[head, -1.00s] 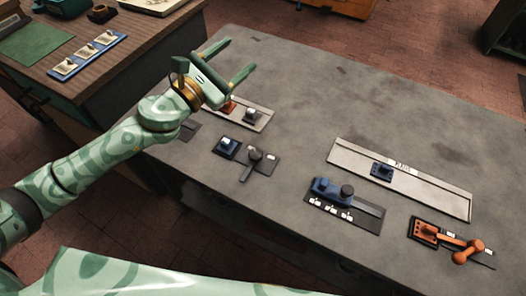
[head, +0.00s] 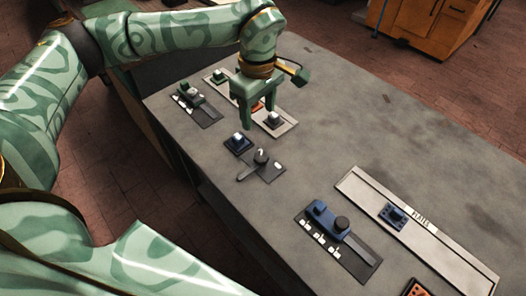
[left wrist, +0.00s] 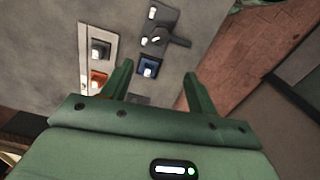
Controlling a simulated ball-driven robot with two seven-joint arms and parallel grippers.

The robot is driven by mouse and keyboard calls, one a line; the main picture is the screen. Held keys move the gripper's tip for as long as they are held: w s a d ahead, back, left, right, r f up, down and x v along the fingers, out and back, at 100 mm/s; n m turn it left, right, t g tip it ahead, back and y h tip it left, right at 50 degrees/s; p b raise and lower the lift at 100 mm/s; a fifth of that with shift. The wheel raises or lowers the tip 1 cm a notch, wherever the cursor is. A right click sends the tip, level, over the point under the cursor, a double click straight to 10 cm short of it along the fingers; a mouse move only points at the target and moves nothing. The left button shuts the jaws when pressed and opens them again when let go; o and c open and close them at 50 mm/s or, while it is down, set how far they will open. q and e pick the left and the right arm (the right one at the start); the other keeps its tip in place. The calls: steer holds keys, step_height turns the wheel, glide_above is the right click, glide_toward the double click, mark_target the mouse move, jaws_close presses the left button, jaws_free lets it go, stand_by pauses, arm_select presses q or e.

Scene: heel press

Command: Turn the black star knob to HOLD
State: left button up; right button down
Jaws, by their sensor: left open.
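A black knob (head: 261,157) with a handle reaching down-left stands on a dark plate (head: 272,170) in the head view; the plate (left wrist: 158,18) shows at the top of the left wrist view. At this size I cannot tell which is star-shaped, and the labels are unreadable. My left gripper (head: 259,114) is open and empty, pointing down above the bench, beyond the first knob and apart from it. Its two fingers (left wrist: 158,70) are spread in the wrist view. My right gripper is not in view.
A blue block (head: 238,142) sits beside the first knob's plate. A light rail (head: 292,126) with small blocks lies behind my gripper, and a dark plate with a green unit (head: 190,95) is to its left. A long pale rail (head: 450,250) lies at right. The bench middle is clear.

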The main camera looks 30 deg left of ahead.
mark_target(260, 155)
arm_select(q)
step_height(260, 155, down, 15)
steer(key=b, duration=0.4)
steer(key=shift+d+f, duration=0.1)
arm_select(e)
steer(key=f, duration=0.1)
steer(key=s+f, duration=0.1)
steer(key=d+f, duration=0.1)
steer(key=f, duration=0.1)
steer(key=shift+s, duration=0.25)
arm_select(q)
jaws_close()
